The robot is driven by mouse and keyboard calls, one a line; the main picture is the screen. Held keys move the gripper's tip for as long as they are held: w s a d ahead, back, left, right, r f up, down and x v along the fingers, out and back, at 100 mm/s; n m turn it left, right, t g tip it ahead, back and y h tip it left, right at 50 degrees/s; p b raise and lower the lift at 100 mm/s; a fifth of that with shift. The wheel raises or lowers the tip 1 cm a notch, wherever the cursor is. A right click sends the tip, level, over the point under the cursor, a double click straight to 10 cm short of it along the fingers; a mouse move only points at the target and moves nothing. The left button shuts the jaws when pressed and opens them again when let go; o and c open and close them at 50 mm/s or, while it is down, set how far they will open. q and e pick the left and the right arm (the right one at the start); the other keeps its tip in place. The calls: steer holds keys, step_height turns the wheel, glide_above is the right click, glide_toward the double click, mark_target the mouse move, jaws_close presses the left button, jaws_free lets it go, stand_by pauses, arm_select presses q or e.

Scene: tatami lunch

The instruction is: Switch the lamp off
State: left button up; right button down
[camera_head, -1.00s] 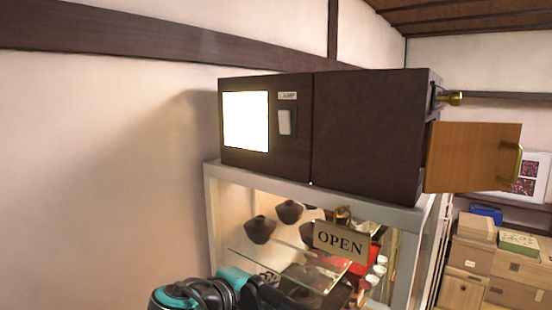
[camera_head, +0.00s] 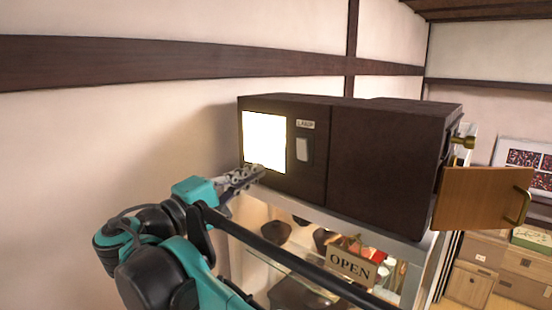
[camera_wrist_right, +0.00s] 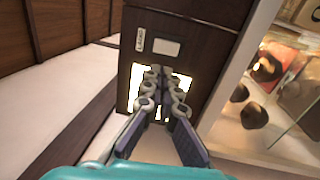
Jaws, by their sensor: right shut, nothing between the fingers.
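The lamp is a bright lit square panel (camera_head: 264,142) in the front of a dark wooden cabinet (camera_head: 385,150). Its pale rocker switch (camera_head: 302,149) is to the right of the panel, under a LAMP label (camera_head: 306,124). My right gripper (camera_head: 257,172) is shut and empty, its fingertips in front of the panel's lower edge, left of and below the switch. In the right wrist view the gripper (camera_wrist_right: 166,78) overlaps the lit panel (camera_wrist_right: 135,82), with the switch (camera_wrist_right: 167,47) beyond the fingertips. Contact with the panel cannot be told. My left gripper is not in view.
The cabinet sits on a glass display case (camera_head: 300,208) holding dark pots, with an OPEN sign (camera_head: 350,266) in front. A small wooden door (camera_head: 482,199) stands open at the cabinet's right end. Boxes (camera_head: 485,250) stand at far right. Bare wall is at left.

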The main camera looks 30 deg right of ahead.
mark_target(302, 145)
steer(key=p+x, duration=0.3)
steer(key=x, duration=0.9)
steer(key=shift+d+r, duration=0.1)
steer(key=shift+d, duration=0.1)
steer(key=shift+w+d, duration=0.25)
steer(key=shift+d, duration=0.25)
steer(key=shift+w+d+r+g+y+p, duration=0.1)
steer(key=shift+d+r+g+y+p, duration=0.3)
steer(key=shift+p, duration=0.45)
steer(key=shift+a+f, duration=0.1)
steer(key=shift+f, duration=0.1)
